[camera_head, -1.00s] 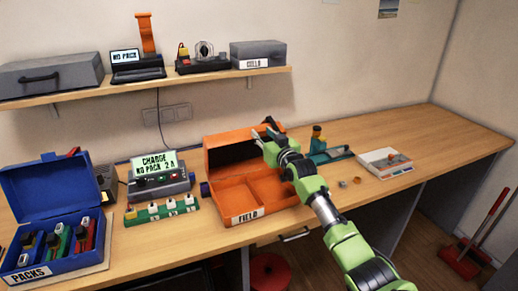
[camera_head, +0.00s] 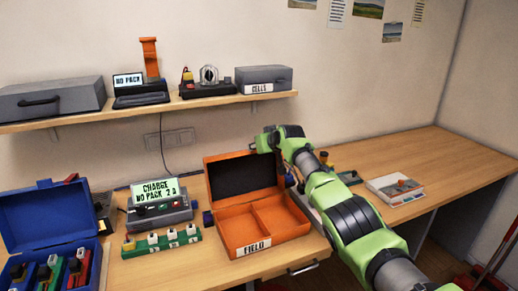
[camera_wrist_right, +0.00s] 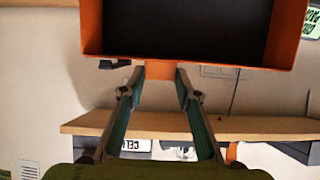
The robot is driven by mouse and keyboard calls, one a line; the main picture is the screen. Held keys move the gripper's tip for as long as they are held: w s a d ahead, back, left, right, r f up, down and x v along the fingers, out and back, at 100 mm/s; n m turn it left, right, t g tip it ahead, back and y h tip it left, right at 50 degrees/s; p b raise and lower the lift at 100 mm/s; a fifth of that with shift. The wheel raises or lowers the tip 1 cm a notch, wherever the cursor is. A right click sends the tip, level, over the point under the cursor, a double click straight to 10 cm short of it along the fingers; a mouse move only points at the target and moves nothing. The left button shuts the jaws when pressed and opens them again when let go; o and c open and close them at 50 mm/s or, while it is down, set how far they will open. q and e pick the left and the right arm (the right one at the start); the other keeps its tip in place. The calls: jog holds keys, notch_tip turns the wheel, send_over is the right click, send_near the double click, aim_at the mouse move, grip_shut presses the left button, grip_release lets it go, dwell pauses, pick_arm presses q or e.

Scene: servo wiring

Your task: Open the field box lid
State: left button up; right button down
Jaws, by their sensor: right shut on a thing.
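The orange field box (camera_head: 258,230) sits on the bench, with a FIELD label on its front. Its lid (camera_head: 244,178) is raised at the back, its dark inside facing forward, and two empty-looking compartments show below. My right gripper (camera_head: 260,147) is at the lid's top edge, to the right of its middle. In the right wrist view the fingers (camera_wrist_right: 161,78) are shut on a small orange tab (camera_wrist_right: 160,69) at the lid's edge. In the head view the fingertips are partly hidden. My left gripper is in neither view.
A charger (camera_head: 160,207) and a green strip with white plugs (camera_head: 162,242) stand left of the box. A blue box (camera_head: 40,218) is further left. A shelf (camera_head: 150,110) with cases hangs behind. A white device (camera_head: 394,190) lies right; the bench's far right is clear.

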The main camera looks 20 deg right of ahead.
jog(key=shift+w+r, duration=0.35)
dwell(0.3)
jog(key=c, duration=1.5)
grip_release()
jog(key=shift+s+a, duration=0.1)
jog(key=shift+s, duration=0.05)
jog(key=shift+f, duration=0.15)
